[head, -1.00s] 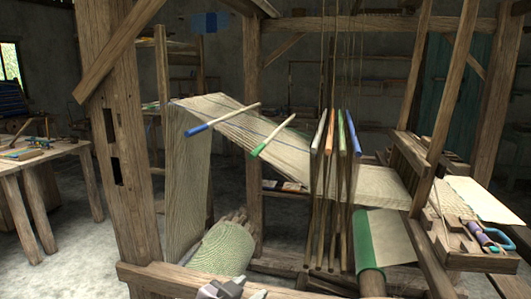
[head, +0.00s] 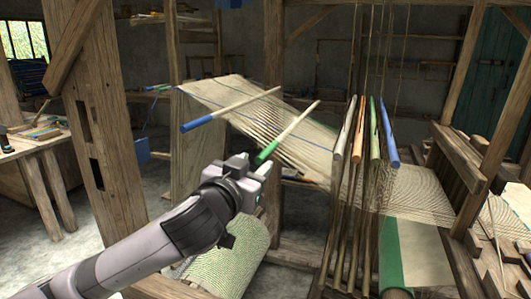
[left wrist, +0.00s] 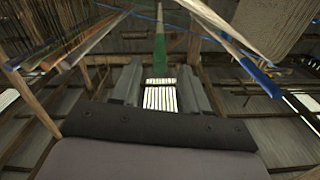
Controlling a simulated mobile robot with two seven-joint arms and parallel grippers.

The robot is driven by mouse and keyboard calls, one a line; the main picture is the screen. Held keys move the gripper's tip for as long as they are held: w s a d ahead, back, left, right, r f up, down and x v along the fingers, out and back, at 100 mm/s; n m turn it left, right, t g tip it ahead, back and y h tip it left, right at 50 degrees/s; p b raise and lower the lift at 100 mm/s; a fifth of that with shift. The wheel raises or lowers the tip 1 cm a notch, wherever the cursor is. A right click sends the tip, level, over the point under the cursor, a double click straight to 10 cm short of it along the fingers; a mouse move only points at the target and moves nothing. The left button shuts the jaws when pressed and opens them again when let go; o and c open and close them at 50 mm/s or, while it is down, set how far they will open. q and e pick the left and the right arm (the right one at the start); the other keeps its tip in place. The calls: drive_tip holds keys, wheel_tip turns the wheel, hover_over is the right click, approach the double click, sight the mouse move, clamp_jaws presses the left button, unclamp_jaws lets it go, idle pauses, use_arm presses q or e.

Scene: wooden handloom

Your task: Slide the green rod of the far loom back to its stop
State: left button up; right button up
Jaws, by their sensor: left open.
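A pale rod with a green end (head: 288,133) lies slantwise across the warp of the loom, its green end toward me. My left gripper (head: 254,166) is open just below and in front of that green end. In the left wrist view the green rod end (left wrist: 160,52) shows straight ahead, in line with the gap between the open fingers (left wrist: 158,92). I cannot tell whether they touch it. A similar rod with a blue end (head: 228,109) lies to the left, also across the warp. My right gripper is not in view.
Several upright bars with coloured ends, one green (head: 375,132), stand to the right. A thick wooden post (head: 95,150) stands left of my arm. The woven cloth roll (head: 225,262) is below the gripper. A workbench (head: 35,150) is at far left.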

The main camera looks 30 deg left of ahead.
sight(263, 152)
use_arm(q)
drive_tip(key=shift+p+x, duration=0.65)
drive_tip(key=shift+x, duration=2.3)
clamp_jaws()
